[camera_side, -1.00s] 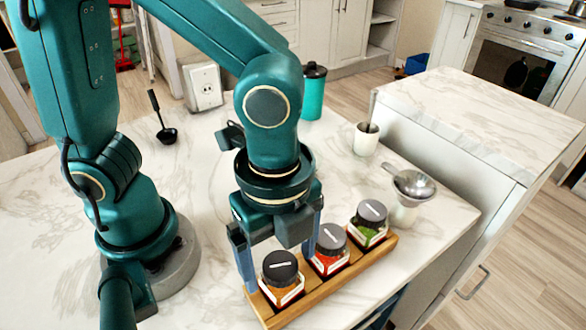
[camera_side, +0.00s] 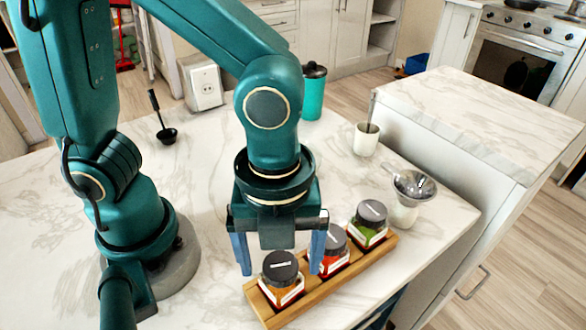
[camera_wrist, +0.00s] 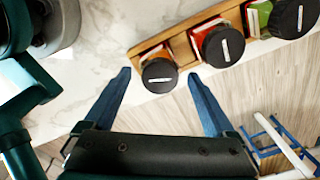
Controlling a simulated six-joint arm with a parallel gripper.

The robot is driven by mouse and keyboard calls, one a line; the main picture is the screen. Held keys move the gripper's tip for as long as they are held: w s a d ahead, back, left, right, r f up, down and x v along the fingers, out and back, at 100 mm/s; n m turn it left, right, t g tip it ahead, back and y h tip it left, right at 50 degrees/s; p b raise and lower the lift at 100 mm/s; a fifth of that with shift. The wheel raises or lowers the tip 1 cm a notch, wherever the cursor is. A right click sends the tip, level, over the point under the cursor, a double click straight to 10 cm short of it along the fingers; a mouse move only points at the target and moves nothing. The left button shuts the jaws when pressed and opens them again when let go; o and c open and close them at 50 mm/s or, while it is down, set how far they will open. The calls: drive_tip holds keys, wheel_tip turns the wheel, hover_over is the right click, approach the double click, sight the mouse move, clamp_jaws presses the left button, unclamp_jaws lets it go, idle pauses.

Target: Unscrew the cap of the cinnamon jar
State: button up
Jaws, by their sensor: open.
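Three glass spice jars with dark round caps stand in a row in a wooden rack (camera_side: 325,301). The nearest jar (camera_side: 283,296) holds orange-brown contents and is probably the cinnamon; its label is too small to read. Its dark cap (camera_side: 280,266) is on; the cap also shows in the wrist view (camera_wrist: 159,75). My gripper (camera_side: 280,271) is open, its blue fingers pointing down. The fingertips appear left and right of this cap in both views, without visible contact; their exact height relative to it is unclear. In the wrist view my gripper (camera_wrist: 159,73) is empty.
The red-filled jar (camera_side: 333,259) stands close by the right finger, with the green-filled jar (camera_side: 369,230) beyond it. A funnel (camera_side: 414,187) on a white holder, a white cup (camera_side: 366,139) and a teal canister (camera_side: 313,95) stand farther back. The rack lies near the counter's front edge.

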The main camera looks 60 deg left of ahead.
sight(280, 265)
clamp_jaws()
drive_tip(key=n, duration=0.4)
drive_tip(key=shift+n, duration=0.4)
drive_tip(key=n, duration=0.4)
drive_tip(key=shift+r, duration=2.1)
